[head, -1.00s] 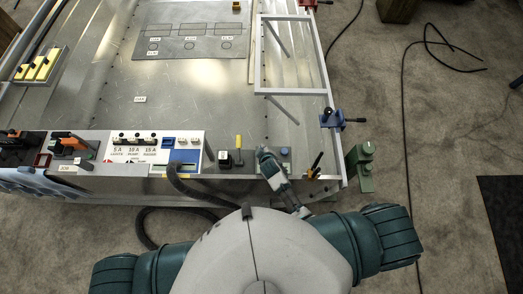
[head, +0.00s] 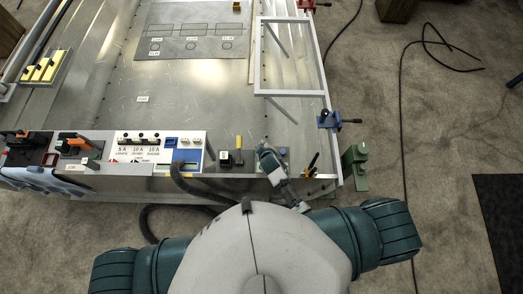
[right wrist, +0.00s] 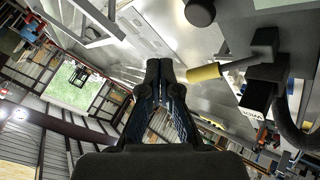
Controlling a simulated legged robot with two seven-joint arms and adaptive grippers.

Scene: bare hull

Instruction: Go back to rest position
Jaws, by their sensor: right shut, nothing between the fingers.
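My right gripper (head: 265,151) is over the front edge of the metal hull (head: 190,105), close in front of my body. It also shows in the right wrist view (right wrist: 160,66), where its two dark fingers are together with nothing between them. My left gripper is not in view.
A switch panel (head: 130,160) and a dark hose (head: 185,187) lie to the left. A blue clamp (head: 330,119), a green vise-like block (head: 356,167) and a pale metal frame (head: 290,93) stand to the right. A black cable (head: 402,120) lies on the carpet.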

